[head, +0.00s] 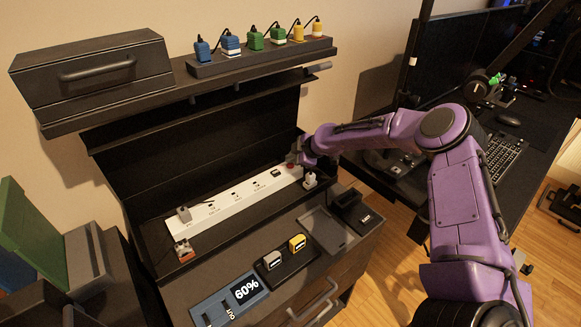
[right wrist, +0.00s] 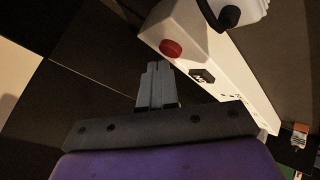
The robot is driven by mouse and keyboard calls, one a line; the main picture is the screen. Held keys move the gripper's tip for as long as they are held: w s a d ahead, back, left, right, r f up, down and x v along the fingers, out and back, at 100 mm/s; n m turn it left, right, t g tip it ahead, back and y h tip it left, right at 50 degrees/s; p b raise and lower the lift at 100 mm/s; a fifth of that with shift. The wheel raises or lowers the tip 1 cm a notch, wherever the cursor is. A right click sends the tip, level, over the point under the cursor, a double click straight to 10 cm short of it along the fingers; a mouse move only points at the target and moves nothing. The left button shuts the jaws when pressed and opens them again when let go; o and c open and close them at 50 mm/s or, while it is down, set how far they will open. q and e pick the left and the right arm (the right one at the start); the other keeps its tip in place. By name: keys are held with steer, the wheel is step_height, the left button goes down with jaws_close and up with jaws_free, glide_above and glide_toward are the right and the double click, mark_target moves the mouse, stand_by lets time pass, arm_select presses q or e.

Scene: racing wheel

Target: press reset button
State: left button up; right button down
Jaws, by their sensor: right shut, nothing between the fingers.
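A long white power strip (head: 235,208) lies along the back of the dark workbench. My right gripper (head: 303,152) is at that end of the strip, shut and empty. In the right wrist view its closed fingertips (right wrist: 157,66) are just short of the red button. A small gap shows between them, though whether they touch is hard to tell. My left gripper is not in view.
A white plug (head: 310,179) stands beside the strip's right end, close to my gripper. A shelf with several coloured plugs (head: 255,40) hangs above. A blue 60% display (head: 232,298) and two small blocks (head: 285,255) lie at the bench front.

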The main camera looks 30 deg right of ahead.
mark_target(293, 166)
steer(key=shift+f+b, duration=0.45)
steer(key=shift+f, duration=0.05)
stand_by(0.8)
steer(key=shift+r, duration=0.15)
steer(key=shift+r+p, duration=0.5)
steer(key=shift+r, duration=0.2)
step_height(293, 166, up, 5)
steer(key=p, duration=0.3)
steer(key=shift+p, duration=0.35)
stand_by(0.5)
